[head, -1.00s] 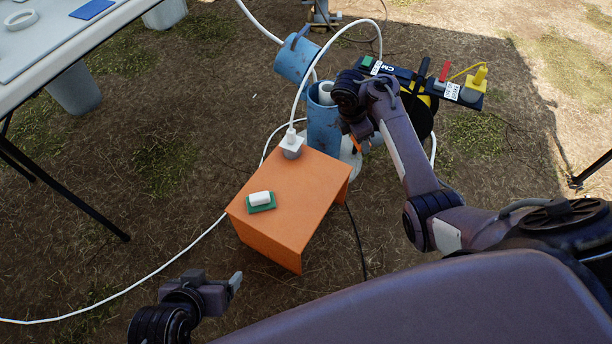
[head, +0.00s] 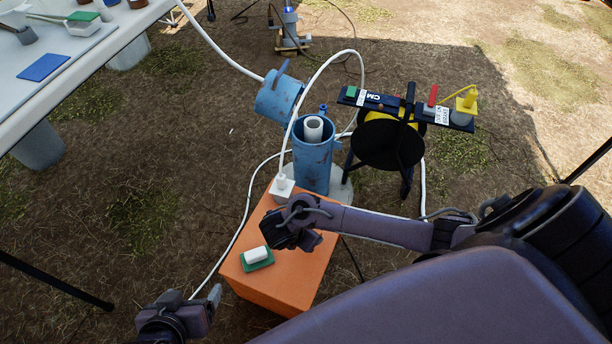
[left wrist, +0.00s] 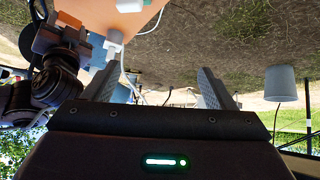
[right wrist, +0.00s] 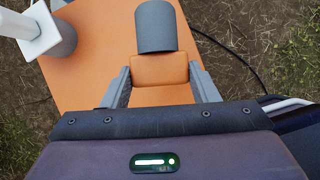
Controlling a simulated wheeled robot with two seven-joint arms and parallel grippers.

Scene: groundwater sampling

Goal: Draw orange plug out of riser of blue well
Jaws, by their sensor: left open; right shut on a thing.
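The blue well (head: 312,170) stands upright with its lid (head: 280,93) swung open to the left. Its white riser (head: 313,125) shows inside, with an open dark mouth. My right gripper (head: 290,230) is over the orange bench, in front of the well and apart from it. In the right wrist view it is shut on the orange plug (right wrist: 160,74), whose grey cylindrical end (right wrist: 156,25) points away from the palm. The plug is hidden in the head view. My left gripper (head: 207,302) is open and empty, low at the front left of the bench.
The orange bench (head: 268,283) carries a white piece on a green pad (head: 258,259) and a white fitting with a hose (head: 283,187). A black-and-yellow reel (head: 388,145) stands right of the well. A table (head: 85,70) is at upper left. Hoses cross the ground.

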